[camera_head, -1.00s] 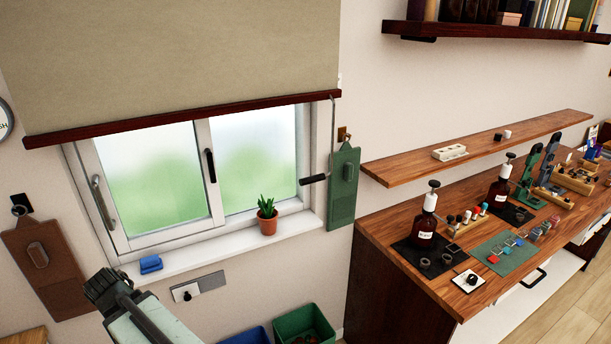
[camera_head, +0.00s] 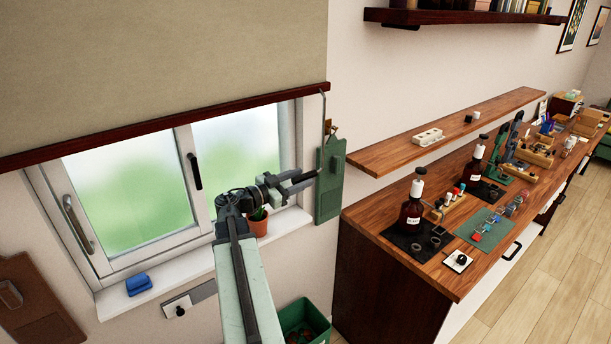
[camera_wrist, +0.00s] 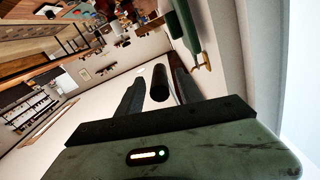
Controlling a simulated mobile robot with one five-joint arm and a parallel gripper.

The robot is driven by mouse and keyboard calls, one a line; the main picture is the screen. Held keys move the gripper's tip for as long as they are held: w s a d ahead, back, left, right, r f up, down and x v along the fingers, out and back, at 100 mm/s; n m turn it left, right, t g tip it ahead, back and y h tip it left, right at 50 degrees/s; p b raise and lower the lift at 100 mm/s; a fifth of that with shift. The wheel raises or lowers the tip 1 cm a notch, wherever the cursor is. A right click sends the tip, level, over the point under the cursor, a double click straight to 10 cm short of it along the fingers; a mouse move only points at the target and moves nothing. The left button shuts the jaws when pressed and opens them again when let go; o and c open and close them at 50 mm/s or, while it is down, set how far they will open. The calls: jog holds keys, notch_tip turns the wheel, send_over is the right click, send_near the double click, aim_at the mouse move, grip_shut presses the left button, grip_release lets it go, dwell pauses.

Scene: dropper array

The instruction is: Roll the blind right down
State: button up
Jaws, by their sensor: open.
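The beige roller blind (camera_head: 160,60) hangs over the upper part of the window, and its dark red bottom bar (camera_head: 170,123) crosses above the glass. A thin crank rod (camera_head: 323,125) hangs at the blind's right end, beside the window frame. My gripper (camera_head: 313,179) is at the rod's lower end, in front of the right window edge. In the wrist view, the black crank handle (camera_wrist: 159,84) lies between the two spread fingers of my gripper (camera_wrist: 157,73), with gaps on both sides. In the head view the gripper largely hides the handle.
A green board (camera_head: 330,185) hangs on the wall just right of my gripper. A potted plant (camera_head: 259,224) stands on the sill under my arm, with a blue object (camera_head: 139,284) farther left. A wooden workbench (camera_head: 375,240) and a shelf (camera_head: 440,135) stand at right.

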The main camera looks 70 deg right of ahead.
aim_at(314, 173)
jog(key=shift+x, duration=1.9)
grip_shut()
